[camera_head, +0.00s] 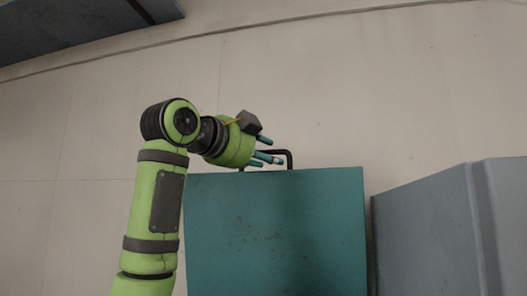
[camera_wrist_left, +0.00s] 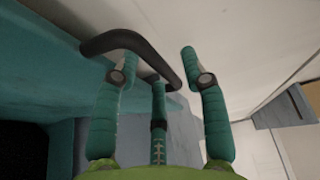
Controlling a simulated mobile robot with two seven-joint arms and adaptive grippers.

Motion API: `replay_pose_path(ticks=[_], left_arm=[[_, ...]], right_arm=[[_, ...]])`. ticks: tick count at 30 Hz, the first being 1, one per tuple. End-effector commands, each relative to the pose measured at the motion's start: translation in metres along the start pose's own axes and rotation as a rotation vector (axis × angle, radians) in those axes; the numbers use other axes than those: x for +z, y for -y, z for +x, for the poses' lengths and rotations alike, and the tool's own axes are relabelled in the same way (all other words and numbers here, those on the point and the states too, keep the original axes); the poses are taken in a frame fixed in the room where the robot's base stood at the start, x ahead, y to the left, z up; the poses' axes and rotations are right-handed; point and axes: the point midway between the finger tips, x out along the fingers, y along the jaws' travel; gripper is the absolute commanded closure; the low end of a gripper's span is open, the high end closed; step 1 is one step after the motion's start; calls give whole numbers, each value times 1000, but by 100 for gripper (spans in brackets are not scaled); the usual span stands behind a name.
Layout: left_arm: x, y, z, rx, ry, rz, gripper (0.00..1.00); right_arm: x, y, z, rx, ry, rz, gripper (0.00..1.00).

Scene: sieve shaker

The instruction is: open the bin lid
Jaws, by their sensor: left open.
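A teal panel (camera_head: 275,235) of the bin stands upright in the head view. A black bent handle (camera_head: 289,157) rises from its top edge. My left gripper (camera_head: 272,150) is at this handle, its fingers reaching over the top edge from the left. In the left wrist view, the dark handle (camera_wrist_left: 132,41) runs between the spread fingers of the open gripper (camera_wrist_left: 157,58). I cannot tell whether the fingers touch it. Teal surfaces (camera_wrist_left: 45,95) lie at the left, with a dark area below. My right gripper is not in view.
A grey-blue box-like body (camera_head: 425,235) stands close at the right of the teal panel. A pale wall (camera_head: 400,80) is behind. A dark grey slab (camera_head: 85,25) hangs at the upper left. The space above the handle is clear.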

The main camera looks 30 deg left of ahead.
Motion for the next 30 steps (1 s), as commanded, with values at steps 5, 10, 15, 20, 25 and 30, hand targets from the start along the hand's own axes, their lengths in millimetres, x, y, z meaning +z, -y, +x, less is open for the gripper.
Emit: replay_pose_path(ticks=[5, 10, 15, 20, 25, 30], left_arm=[[0, 0, -1, -1, 0, 0, 92], [0, 0, -1, -2, 0, 0, 100], [-2, -5, -8, -20, 0, 8, 100], [-11, -15, -29, -69, 1, 29, 100], [-21, -22, -53, -80, 0, 33, 100], [-25, -22, -60, -75, -1, 33, 100]], right_arm=[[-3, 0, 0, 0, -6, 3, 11], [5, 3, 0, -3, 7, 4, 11], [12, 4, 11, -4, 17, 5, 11], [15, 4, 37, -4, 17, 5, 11], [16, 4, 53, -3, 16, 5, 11], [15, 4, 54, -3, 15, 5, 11]])
